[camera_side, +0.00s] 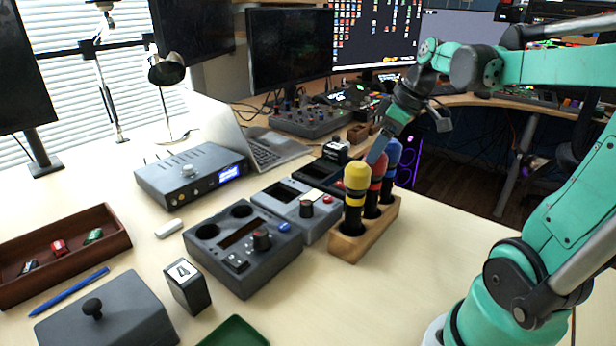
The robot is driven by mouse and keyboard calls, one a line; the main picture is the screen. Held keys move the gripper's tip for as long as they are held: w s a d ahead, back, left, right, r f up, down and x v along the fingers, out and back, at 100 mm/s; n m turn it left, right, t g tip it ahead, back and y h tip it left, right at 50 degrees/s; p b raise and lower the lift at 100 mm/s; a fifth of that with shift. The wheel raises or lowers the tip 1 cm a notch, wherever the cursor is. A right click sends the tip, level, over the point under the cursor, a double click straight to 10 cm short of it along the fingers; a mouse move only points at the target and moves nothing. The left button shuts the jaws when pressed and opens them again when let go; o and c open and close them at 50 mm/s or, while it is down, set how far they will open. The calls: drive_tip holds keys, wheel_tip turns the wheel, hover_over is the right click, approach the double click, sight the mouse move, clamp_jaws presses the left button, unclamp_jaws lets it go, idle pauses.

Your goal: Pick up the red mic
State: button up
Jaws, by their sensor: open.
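The red mic (376,173) stands upright in the middle of a wooden block holder (364,238). A yellow-topped mic (355,184) stands in front of it and a blue-topped mic (391,157) behind it, both in the same holder. My gripper (376,151) points down from the upper right at the mic tops, close to the red and blue ones. I cannot tell whether it touches either. It is open, though its fingers are small and partly hidden against the mics.
Grey panels with knobs (243,245) stand left of the holder. A laptop (215,125), a blue-screened box (190,168) and monitors (288,48) are further back. A brown tray (65,248) is at far left. The table right of the holder is clear.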

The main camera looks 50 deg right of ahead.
sight(371, 193)
drive_tip(key=shift+s+x, duration=0.2)
drive_tip(key=shift+x, duration=2.25)
drive_tip(key=shift+f, duration=0.1)
clamp_jaws()
